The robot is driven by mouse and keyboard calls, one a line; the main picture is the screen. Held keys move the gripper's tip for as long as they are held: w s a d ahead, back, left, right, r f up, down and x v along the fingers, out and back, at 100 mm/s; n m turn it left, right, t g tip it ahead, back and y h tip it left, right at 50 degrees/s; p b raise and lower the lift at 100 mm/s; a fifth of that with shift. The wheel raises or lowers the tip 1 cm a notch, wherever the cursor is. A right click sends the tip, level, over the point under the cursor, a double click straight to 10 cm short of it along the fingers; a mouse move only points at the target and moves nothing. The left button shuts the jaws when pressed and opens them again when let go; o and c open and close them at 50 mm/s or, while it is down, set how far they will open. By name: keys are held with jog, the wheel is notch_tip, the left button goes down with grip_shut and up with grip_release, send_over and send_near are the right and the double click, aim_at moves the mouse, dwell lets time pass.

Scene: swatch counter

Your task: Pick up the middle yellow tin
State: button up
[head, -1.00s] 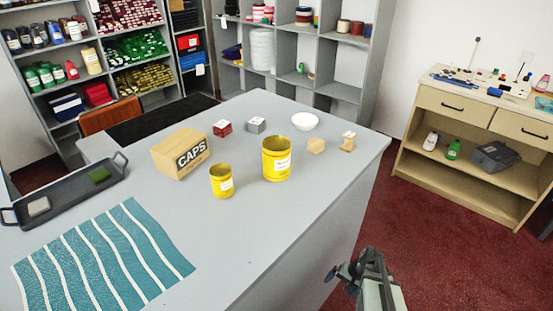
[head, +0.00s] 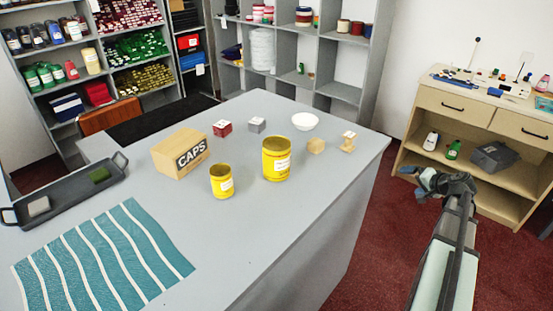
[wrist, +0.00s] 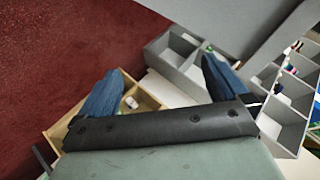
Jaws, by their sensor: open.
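Two yellow tins show on the grey table, a smaller tin (head: 222,184) at left and a larger tin (head: 276,160) to its right and slightly farther back. Both stand upright and apart, with white labels. No third yellow tin shows on the table, so I cannot tell which is the middle one. My gripper (head: 428,182) is off the table's right side, above the red floor, well away from both tins. In the wrist view its blue fingers (wrist: 163,66) are spread wide with nothing between them. No tin shows in that view.
A CAPS box (head: 180,153) stands behind and left of the smaller tin. A striped cloth (head: 105,255) and black tray (head: 70,187) lie left. A wooden cabinet (head: 480,110) stands right.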

jog(key=w+a+r+n+g, duration=0.3)
jog(key=a+r+n, duration=0.8)
jog(key=a+r, duration=1.55)
jog(key=s+a+r+n+t, duration=0.1)
jog(key=s+a+r+n, duration=0.2)
jog(key=a, duration=0.4)
jog(key=s+a+r+n, duration=0.1)
jog(key=s+a+r, duration=0.2)
jog(key=a+r, duration=0.35)
jog(key=g, duration=0.4)
send_over(275, 152)
jog(key=d, duration=0.3)
jog(key=f, duration=0.6)
jog(key=shift+w+f, duration=0.3)
jog(key=shift+a+f+g, duration=0.15)
jog(key=shift+f+g, duration=0.15)
jog(key=shift+d+x, duration=0.15)
jog(key=shift+x, duration=3.2)
jog(key=shift+d+x, duration=0.15)
jog(key=shift+x, duration=3.2)
jog(key=shift+s+f, duration=0.1)
jog(key=shift+f, duration=0.05)
